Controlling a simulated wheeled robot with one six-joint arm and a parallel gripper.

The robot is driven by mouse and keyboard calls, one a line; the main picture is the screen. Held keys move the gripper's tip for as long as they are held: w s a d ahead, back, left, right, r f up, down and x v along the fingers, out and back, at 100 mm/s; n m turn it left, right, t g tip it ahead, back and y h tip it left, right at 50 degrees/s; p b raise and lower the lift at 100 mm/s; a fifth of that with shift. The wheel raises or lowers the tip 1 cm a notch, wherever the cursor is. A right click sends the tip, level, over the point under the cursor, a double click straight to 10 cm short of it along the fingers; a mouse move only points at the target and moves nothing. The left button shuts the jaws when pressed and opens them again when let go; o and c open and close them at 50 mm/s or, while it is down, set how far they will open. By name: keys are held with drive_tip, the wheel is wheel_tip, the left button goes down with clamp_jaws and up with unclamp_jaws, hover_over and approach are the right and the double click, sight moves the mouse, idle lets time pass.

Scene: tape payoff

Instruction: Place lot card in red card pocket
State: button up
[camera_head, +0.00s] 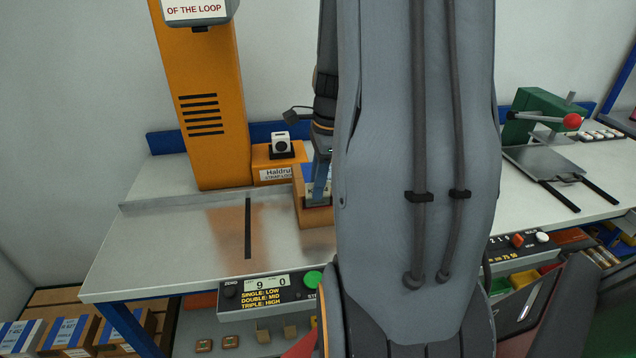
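My own arm fills the middle of the view and hides much of the bench behind it. Part of my gripper (319,182) shows at the arm's left edge, pointing down at a small wooden holder (313,215) on the bench. I cannot tell whether its fingers are open or shut, or whether they hold anything. Something pale shows at the fingertips, too small and covered to identify as the lot card. I cannot make out the red card pocket. A red patch (301,346) shows low beside my arm, mostly hidden.
An orange strapping machine (203,110) stands left on the metal bench (160,245). A control panel (265,291) is on the bench front. A green press (540,112) with a red-knobbed lever stands right. Cartons (75,330) lie lower left. The front left bench top is clear.

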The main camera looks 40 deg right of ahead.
wheel_tip(320, 180, up, 12)
drive_tip(key=s+d+b, duration=0.1)
drive_tip(key=d+b, duration=0.1)
drive_tip(key=b, duration=0.1)
drive_tip(key=a+f+n, duration=0.4)
drive_tip(key=a+n, duration=0.4)
drive_tip(key=s+a+f+n+h, duration=0.1)
drive_tip(key=a+f+n, duration=0.4)
drive_tip(key=a+n, duration=0.3)
drive_tip(key=a+f+n, duration=0.4)
drive_tip(key=a+n, duration=0.4)
drive_tip(key=a, duration=0.2)
drive_tip(key=shift+s+f+h, duration=0.25)
drive_tip(key=shift+s+h, duration=0.05)
